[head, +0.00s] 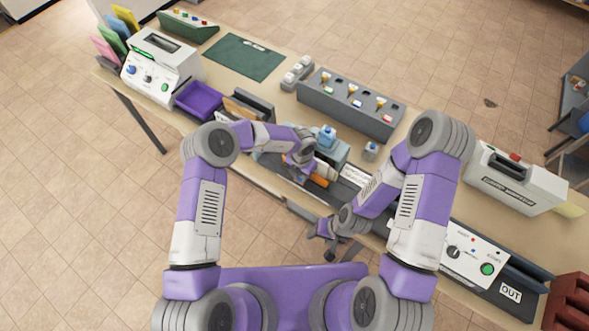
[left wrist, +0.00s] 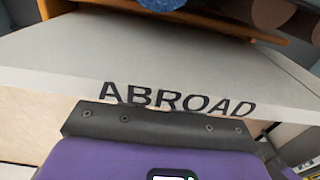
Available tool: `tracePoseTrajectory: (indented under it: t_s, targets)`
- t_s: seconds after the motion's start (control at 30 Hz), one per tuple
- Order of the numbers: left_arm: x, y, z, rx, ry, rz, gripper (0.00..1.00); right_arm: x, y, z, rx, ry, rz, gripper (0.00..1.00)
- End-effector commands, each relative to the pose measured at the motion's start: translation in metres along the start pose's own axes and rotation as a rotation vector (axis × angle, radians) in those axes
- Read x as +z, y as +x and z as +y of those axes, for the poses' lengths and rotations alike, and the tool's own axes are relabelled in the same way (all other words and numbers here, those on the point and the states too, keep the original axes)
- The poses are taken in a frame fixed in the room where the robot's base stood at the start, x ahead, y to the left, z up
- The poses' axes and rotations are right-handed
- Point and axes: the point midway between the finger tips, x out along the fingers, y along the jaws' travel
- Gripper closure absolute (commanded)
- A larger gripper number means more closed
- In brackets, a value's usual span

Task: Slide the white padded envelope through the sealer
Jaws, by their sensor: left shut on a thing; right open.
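My left gripper (head: 303,163) is low over the middle of the bench, among small items at its front edge. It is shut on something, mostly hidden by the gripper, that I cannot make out. I cannot pick out the white padded envelope with certainty. The left wrist view shows a pale panel lettered ABROAD (left wrist: 178,100) just beyond the purple gripper body. My right gripper (head: 323,234) is open and empty, lower in the head view, off the bench's front edge. A white machine with a dark lettered front (head: 512,186), possibly the sealer, stands at the right.
A control box with knobs (head: 476,254) and an OUT sign (head: 511,293) are at the bench's right end. A grey holder (head: 350,103), purple tray (head: 199,99) and white machine (head: 160,68) stand farther left. The green mat (head: 240,57) is mostly clear.

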Motion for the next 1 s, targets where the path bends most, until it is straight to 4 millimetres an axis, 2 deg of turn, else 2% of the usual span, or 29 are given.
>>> tracePoseTrajectory:
  t_s: [0.27, 0.3, 0.47, 0.77, 0.87, 1.0]
  targets:
    - [0.001, -0.001, -0.001, 0.000, 0.001, -0.001, 1.00, 0.000, 0.000, 0.000, 0.000, 0.000, 0.000, 0.45]
    - [0.001, -0.001, -0.001, 0.000, 0.001, -0.001, 0.68, 0.000, 0.000, 0.000, 0.000, 0.000, 0.000, 0.45]
    - [0.001, -0.001, -0.001, 0.000, 0.000, -0.001, 0.45, 0.000, 0.000, 0.000, 0.000, 0.000, 0.000, 0.45]
    - [0.001, -0.002, -0.001, 0.000, 0.000, -0.001, 0.45, 0.000, 0.000, 0.000, 0.000, 0.000, 0.000, 0.45]
    - [0.001, -0.011, -0.001, 0.001, 0.000, -0.002, 0.45, 0.000, 0.001, 0.000, 0.000, 0.000, 0.000, 0.45]
    - [0.001, -0.035, 0.000, 0.002, 0.000, -0.004, 0.45, 0.000, 0.001, 0.001, 0.000, 0.000, 0.000, 0.45]
